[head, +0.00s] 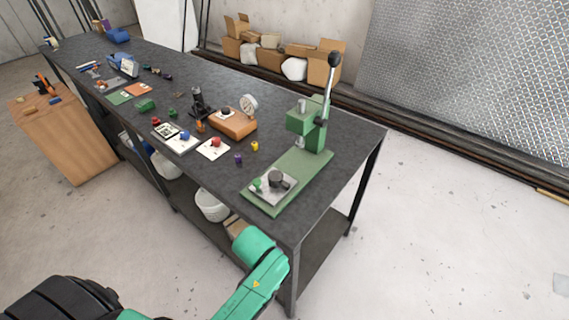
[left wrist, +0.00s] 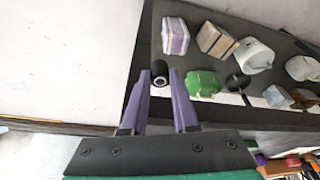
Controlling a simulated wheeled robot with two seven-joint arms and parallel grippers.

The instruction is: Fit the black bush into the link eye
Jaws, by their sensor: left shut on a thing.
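The black bush (left wrist: 161,78) is a short dark cylinder with a bore, seen between the purple fingertips of my left gripper (left wrist: 160,75) in the left wrist view. The gripper is shut on it and holds it in the air. In the head view my teal arm comes in at the bottom, but its gripper and the bush are not visible. A grey plate (head: 260,198) lies on the green press base, with a dark round piece (head: 276,179) and a green knob (head: 257,184). I cannot make out the link eye clearly. My right gripper is not in view.
A green arbor press (head: 308,122) with a raised lever stands on the dark bench (head: 345,140). Small coloured parts, cards and an orange block (head: 232,125) with a dial lie to its left. The left wrist view shows a green item (left wrist: 202,84) and boxes on a dark surface.

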